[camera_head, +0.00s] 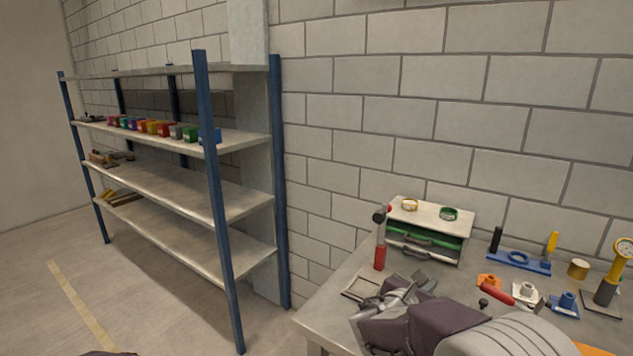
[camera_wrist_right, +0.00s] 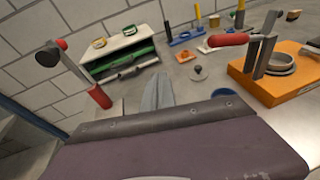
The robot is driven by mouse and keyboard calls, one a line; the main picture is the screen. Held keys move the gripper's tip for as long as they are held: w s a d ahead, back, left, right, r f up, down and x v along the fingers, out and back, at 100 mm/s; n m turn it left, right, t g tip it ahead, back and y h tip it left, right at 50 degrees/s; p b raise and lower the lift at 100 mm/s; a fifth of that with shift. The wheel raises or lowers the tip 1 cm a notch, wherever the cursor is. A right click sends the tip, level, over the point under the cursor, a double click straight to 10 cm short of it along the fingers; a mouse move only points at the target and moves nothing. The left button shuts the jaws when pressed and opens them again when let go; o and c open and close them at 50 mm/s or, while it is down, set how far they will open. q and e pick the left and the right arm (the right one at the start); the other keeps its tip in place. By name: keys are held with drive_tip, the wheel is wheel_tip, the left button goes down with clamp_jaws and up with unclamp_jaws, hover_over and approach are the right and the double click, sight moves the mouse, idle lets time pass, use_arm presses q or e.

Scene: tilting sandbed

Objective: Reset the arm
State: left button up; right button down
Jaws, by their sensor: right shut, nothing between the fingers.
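My right gripper (camera_head: 404,291) is above the front left part of the grey workbench (camera_head: 335,310), with its arm coming in from the lower right. In the right wrist view the gripper's fingers (camera_wrist_right: 158,92) are together and empty, pointing toward the small drawer cabinet. Nothing is held. My left gripper is out of view.
The drawer cabinet (camera_head: 432,218) stands against the wall, with rolls of tape on top. A red-handled upright tool (camera_head: 380,252) stands left of it. An orange block (camera_wrist_right: 275,82) and a blue tool holder (camera_head: 518,262) are to the right. A shelf rack (camera_head: 209,150) stands left.

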drive_tip(key=s+d+f+m+g+y+p, duration=0.1)
drive_tip(key=s+f+m+g+p, duration=0.1)
drive_tip(key=s, duration=0.4)
drive_tip(key=s+d+f+m+g+y+p, duration=0.1)
drive_tip(key=s+d+f+m+g+p, duration=0.1)
drive_tip(key=s+m+g, duration=0.2)
drive_tip(key=s+d+f+m+g+y+p, duration=0.1)
drive_tip(key=s+f+m+g+y+p, duration=0.1)
drive_tip(key=s+m, duration=0.4)
drive_tip(key=shift+s+d+f+m+g, duration=0.1)
drive_tip(key=shift+s+f+g, duration=0.15)
drive_tip(key=shift+s, duration=0.4)
drive_tip(key=shift+s+d+f+m+g, duration=0.1)
drive_tip(key=shift+s+f+g, duration=0.1)
drive_tip(key=shift+s, duration=0.4)
drive_tip(key=shift+s+d+f+m+g, duration=0.15)
drive_tip(key=shift+s+g, duration=0.1)
drive_tip(key=shift+s, duration=0.4)
drive_tip(key=s+a+f+m+y, duration=0.2)
drive_tip(key=a+m+y, duration=0.1)
drive_tip(key=a+m, duration=0.3)
drive_tip(key=s+a+f+m+y, duration=0.2)
drive_tip(key=a+f+m+y, duration=0.1)
drive_tip(key=a+m, duration=0.3)
drive_tip(key=shift+s+a+f+m+y, duration=0.25)
drive_tip(key=shift+s+a+m+y, duration=0.1)
drive_tip(key=shift+m, duration=0.7)
